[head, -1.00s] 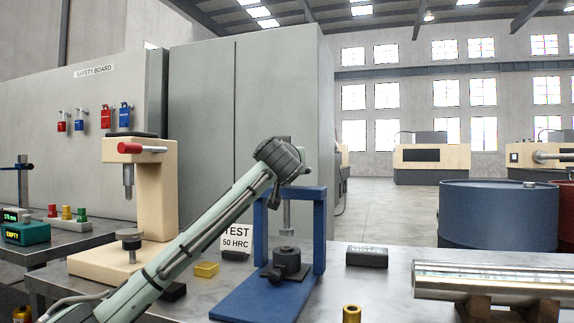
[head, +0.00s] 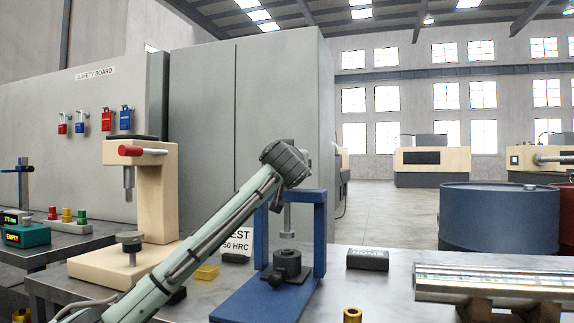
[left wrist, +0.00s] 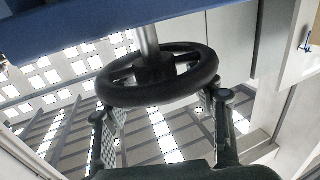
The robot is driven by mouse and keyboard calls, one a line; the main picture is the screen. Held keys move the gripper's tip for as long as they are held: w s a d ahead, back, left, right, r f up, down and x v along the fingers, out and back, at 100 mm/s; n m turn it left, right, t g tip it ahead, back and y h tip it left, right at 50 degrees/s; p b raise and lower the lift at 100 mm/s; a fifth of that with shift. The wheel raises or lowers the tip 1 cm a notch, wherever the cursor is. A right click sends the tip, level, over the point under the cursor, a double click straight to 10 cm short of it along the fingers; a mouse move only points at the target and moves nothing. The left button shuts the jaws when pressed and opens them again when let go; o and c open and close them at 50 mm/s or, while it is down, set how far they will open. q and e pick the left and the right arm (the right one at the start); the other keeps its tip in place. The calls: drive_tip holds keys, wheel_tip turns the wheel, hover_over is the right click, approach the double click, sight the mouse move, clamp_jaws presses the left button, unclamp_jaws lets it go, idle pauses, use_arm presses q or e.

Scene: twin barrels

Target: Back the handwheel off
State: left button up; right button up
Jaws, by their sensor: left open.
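The blue press frame (head: 320,235) stands on the bench, with a spindle (head: 289,218) below its top beam. My left arm reaches to the top of this frame, and my left gripper (head: 288,163) hides most of what is there. In the left wrist view the dark handwheel (left wrist: 160,96) shows as a spoked ring on a metal shaft (left wrist: 148,38), beside the blue beam (left wrist: 100,28). The left gripper (left wrist: 162,106) is open there, one finger on each side of the wheel's rim. I cannot tell whether either finger touches the rim. My right gripper is not in view.
A cream press with a red-ended lever (head: 155,190) stands left of the blue frame. A yellow block (head: 206,272), a black block marked HOME (head: 367,259) and a steel bar (head: 490,283) on supports lie on the bench. Blue barrel (head: 498,217) stands behind.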

use_arm(q)
drive_tip(key=s, duration=1.2)
drive_tip(key=shift+a, duration=0.15)
